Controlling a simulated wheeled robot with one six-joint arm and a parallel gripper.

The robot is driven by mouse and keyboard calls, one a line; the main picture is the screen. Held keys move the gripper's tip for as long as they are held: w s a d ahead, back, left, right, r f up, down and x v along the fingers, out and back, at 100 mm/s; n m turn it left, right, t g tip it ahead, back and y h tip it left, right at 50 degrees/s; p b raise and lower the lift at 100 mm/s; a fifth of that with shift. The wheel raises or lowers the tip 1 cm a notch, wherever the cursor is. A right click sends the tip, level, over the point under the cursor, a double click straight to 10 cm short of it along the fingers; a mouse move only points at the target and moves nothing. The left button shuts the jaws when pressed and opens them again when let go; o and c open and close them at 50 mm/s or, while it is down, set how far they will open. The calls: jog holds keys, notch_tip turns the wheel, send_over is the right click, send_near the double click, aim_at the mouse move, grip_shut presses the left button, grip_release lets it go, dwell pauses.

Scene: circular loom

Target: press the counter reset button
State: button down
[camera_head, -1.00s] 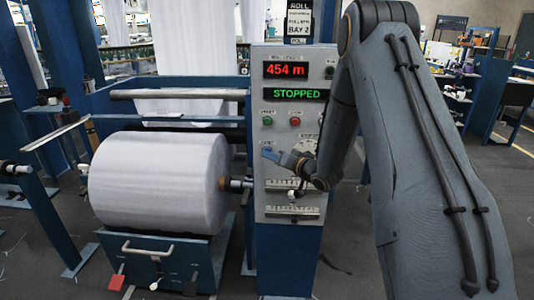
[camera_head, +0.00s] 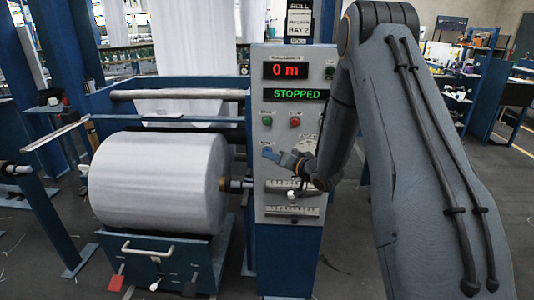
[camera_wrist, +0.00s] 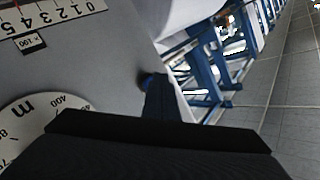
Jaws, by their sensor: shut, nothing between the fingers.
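The control panel (camera_head: 264,205) stands upright at the centre of the head view. Its red counter display (camera_head: 285,71) reads 0 m, and the green display (camera_head: 296,94) below reads STOPPED. My gripper (camera_head: 268,153) is shut and empty, its tip at the panel's left side below the green button (camera_head: 267,122). In the wrist view my shut gripper (camera_wrist: 155,95) reaches a dark blue round piece, seemingly the reset button (camera_wrist: 147,80), near the panel edge. The fingers mostly hide it; I cannot tell how far it is pressed in.
A red button (camera_head: 295,122) sits right of the green one. A round dial (camera_wrist: 40,125) and a numbered scale (camera_wrist: 50,20) are close by in the wrist view. A large white fabric roll (camera_head: 155,185) lies left of the panel.

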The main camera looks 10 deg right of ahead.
jog(key=shift+s+a+p, duration=0.2)
jog(key=shift+s+p, duration=0.1)
jog(key=shift+s, duration=0.4)
jog(key=s, duration=0.1)
jog(key=s+a+p, duration=0.1)
jog(key=s, duration=0.1)
jog(key=s+p, duration=0.1)
jog(key=shift+s+a, duration=0.3)
jog(key=shift+s, duration=0.05)
dwell(0.5)
